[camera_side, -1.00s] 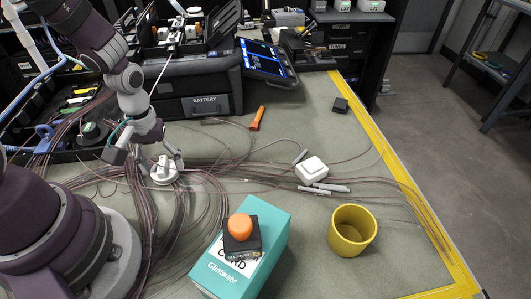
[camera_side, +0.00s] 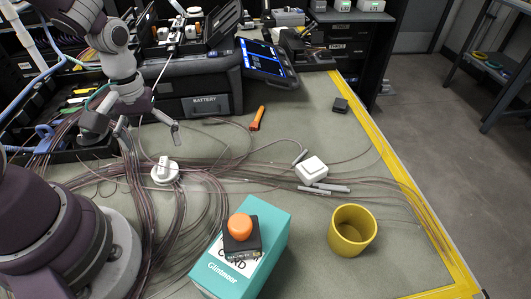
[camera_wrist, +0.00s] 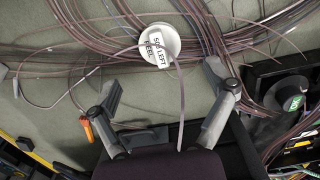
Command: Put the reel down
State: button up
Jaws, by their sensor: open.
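The reel (camera_side: 165,171) is a small white round spool lying on the grey-green mat (camera_side: 290,130), among thin brown cables. In the wrist view the reel (camera_wrist: 171,36) carries a white label that reads partly "LEFT REEL". My gripper (camera_side: 148,130) is open and empty, raised above and behind the reel, apart from it.
Brown cables (camera_side: 225,165) cross the mat around the reel. A teal box (camera_side: 265,225) with an orange button on top, a yellow cup (camera_side: 352,231) and a white box (camera_side: 312,169) stand to the right. A black case (camera_side: 190,85) is behind. The mat's right side is mostly clear.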

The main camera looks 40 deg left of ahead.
notch_tip(320, 180, up, 6)
notch_tip(320, 180, up, 8)
jog(key=m+t, duration=0.6)
jog(key=m, duration=0.3)
send_over(162, 164)
jog(key=s+d, duration=0.3)
jog(key=d, duration=0.2)
jog(key=shift+a, duration=0.2)
